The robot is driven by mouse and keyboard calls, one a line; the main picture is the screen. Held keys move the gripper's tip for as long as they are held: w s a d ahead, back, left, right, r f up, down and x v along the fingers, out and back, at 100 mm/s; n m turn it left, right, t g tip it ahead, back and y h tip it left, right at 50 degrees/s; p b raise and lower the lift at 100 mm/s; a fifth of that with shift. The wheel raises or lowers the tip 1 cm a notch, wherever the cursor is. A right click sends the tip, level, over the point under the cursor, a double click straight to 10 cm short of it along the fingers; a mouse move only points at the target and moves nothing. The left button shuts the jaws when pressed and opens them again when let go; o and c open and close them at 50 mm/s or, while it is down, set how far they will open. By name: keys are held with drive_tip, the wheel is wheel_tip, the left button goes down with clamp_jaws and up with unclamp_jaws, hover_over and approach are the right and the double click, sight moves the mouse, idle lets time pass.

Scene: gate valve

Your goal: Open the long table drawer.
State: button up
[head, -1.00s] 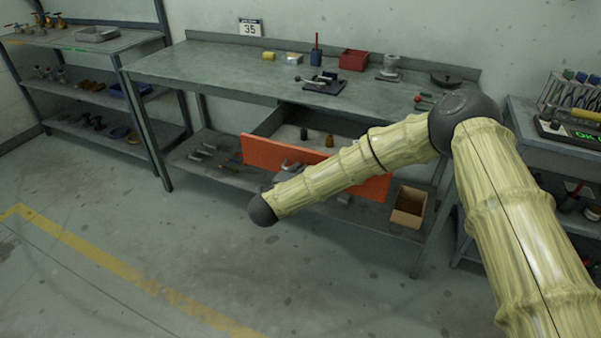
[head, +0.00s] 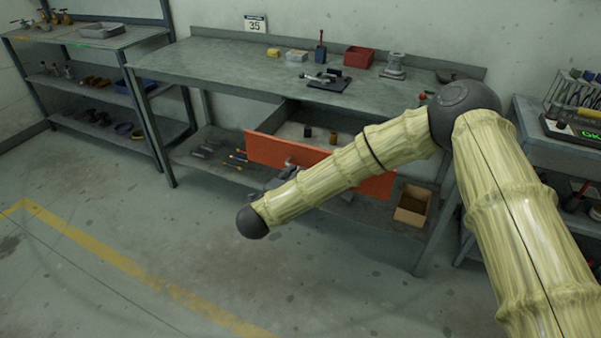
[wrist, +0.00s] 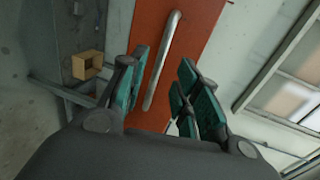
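The long drawer with an orange front (head: 277,149) stands pulled out under the workbench, its inside showing. My forearm covers part of the front in the head view. In the wrist view the orange front (wrist: 196,40) fills the middle, with its silver bar handle (wrist: 164,58) running up it. My gripper (wrist: 166,72) is open, with teal-padded fingers on either side of the handle's line. A gap shows between both fingers and the bar; I cannot tell the depth between them. In the head view my gripper is mostly hidden behind my forearm.
The workbench (head: 215,65) carries a red bin (head: 359,57) and several tools. A cardboard box (head: 412,205) stands on its lower shelf. A side shelf (head: 90,45) is at left. The floor in front is clear.

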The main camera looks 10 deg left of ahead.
drive_tip(key=shift+v, duration=2.7)
drive_tip(key=s+d+f+n+g+y+p, duration=0.1)
drive_tip(key=s+d+f+n+g+y, duration=0.2)
drive_tip(key=s+d+f+n, duration=0.7)
drive_tip(key=s+d+f+n+g+y+p, duration=0.1)
drive_tip(key=s+d+f+n+g+y, duration=0.2)
drive_tip(key=d+f, duration=0.75)
drive_tip(key=s+d+f+n+g+h, duration=0.1)
drive_tip(key=s+d+f+n+g, duration=0.2)
drive_tip(key=s+d, duration=0.7)
drive_tip(key=s+d+f+n+g+h+p, duration=0.1)
drive_tip(key=s+d+f+n+g, duration=0.2)
drive_tip(key=s, duration=1.4)
drive_tip(key=d+n+g, duration=0.1)
drive_tip(key=d+g, duration=0.2)
drive_tip(key=d, duration=0.4)
drive_tip(key=shift+s+h, duration=0.15)
drive_tip(key=shift+h, duration=0.25)
